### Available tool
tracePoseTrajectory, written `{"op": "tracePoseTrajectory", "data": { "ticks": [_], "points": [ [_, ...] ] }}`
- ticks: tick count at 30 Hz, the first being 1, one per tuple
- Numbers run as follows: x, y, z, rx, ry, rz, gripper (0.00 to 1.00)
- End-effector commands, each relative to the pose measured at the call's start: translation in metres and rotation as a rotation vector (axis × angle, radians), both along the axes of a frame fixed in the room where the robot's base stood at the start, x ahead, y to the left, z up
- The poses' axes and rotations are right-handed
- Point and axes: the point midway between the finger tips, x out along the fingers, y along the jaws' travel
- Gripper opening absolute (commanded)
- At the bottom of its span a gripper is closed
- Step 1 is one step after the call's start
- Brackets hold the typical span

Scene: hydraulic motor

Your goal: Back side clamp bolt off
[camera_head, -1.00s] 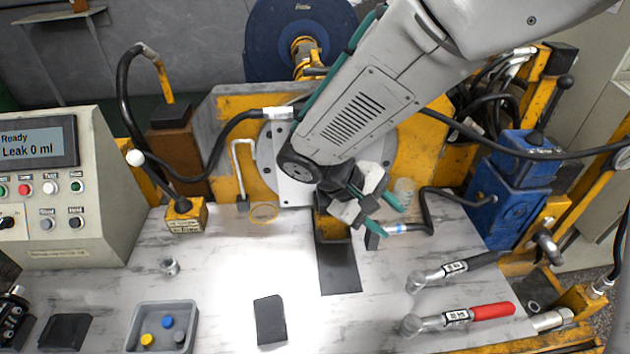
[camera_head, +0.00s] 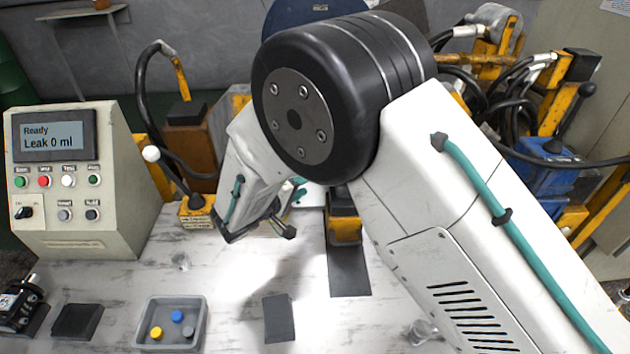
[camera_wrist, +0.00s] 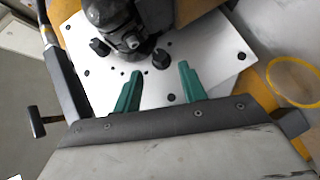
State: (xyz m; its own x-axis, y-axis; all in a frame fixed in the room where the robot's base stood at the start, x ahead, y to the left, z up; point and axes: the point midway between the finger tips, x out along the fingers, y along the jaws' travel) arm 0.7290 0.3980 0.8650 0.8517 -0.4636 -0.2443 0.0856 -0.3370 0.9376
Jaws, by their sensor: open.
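In the wrist view, a dark grey motor body (camera_wrist: 122,22) stands on a white mounting plate (camera_wrist: 222,65). Two black clamp bolts show at its base: one bolt (camera_wrist: 100,47) on the left and one bolt (camera_wrist: 160,59) on the right. My gripper (camera_wrist: 160,72) is open and empty, its green fingers over the plate. The right bolt lies between and just beyond the fingertips; whether they touch anything cannot be told. In the head view, my arm hides the motor and most of the plate. Only a bit of a green finger (camera_head: 299,191) shows.
A grey tray (camera_head: 141,325) with coloured caps, a dark pad (camera_head: 279,318) and a control box (camera_head: 70,236) reading "Leak 0 ml" stand on the left and front of the bench. Hoses and a blue block (camera_head: 540,172) crowd the right. A yellow ring (camera_wrist: 274,78) lies beside the plate.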

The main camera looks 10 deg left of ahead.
Motion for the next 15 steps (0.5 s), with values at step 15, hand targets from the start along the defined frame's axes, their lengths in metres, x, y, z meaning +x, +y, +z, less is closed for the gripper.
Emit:
{"op": "tracePoseTrajectory", "data": {
  "ticks": [15],
  "points": [
    [0.043, -0.024, -0.012, -0.001, 0.002, -0.001, 0.41]
  ]
}}
